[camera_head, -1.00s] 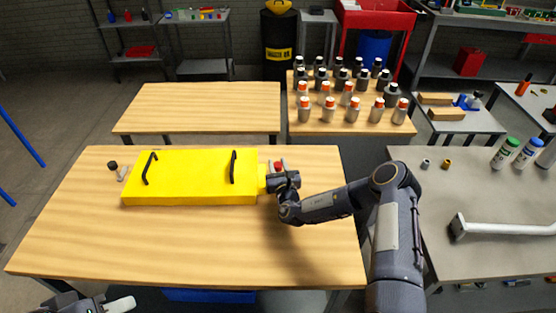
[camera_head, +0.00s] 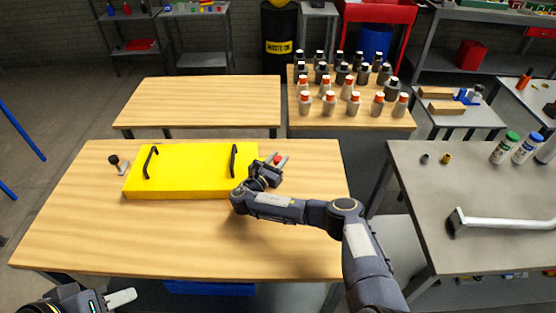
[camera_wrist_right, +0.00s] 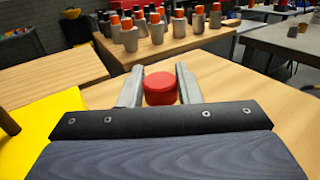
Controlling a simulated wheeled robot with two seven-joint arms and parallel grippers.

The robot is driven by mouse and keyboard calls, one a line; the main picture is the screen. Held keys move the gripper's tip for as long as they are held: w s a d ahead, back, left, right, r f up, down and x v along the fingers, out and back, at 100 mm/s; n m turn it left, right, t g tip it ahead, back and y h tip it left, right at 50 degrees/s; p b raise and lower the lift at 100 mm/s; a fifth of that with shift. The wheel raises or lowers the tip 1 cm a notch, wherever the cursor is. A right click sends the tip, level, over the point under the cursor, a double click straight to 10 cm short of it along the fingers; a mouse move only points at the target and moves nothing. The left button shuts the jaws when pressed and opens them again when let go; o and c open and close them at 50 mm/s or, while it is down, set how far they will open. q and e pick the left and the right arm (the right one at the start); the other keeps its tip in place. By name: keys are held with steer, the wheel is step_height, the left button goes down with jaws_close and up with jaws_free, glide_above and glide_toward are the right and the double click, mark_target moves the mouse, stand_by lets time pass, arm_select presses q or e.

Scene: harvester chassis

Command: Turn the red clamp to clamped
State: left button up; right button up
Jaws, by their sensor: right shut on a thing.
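The red clamp's round knob (camera_head: 277,159) shows at the right end of the yellow chassis box (camera_head: 190,172) on the wooden table. In the right wrist view the red clamp (camera_wrist_right: 160,88) sits between the two grey fingers of my right gripper (camera_wrist_right: 159,86). My right gripper (camera_head: 276,160) is shut on it, with the arm reaching in low from the right. The clamp's base is hidden behind the gripper. My left gripper (camera_head: 121,299) is at the bottom left, away from the box; only a pale finger shows clearly.
A black-topped clamp (camera_head: 114,160) stands at the box's left end. Two black handles (camera_head: 150,162) rise from the box top. Several orange- and black-capped bottles (camera_head: 354,104) stand on a table behind. The front of the wooden table (camera_head: 150,235) is clear.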

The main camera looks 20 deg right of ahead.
steer(key=shift+r+m+g+h, duration=0.1)
steer(key=shift+m+g+h, duration=0.2)
steer(key=o, duration=0.9)
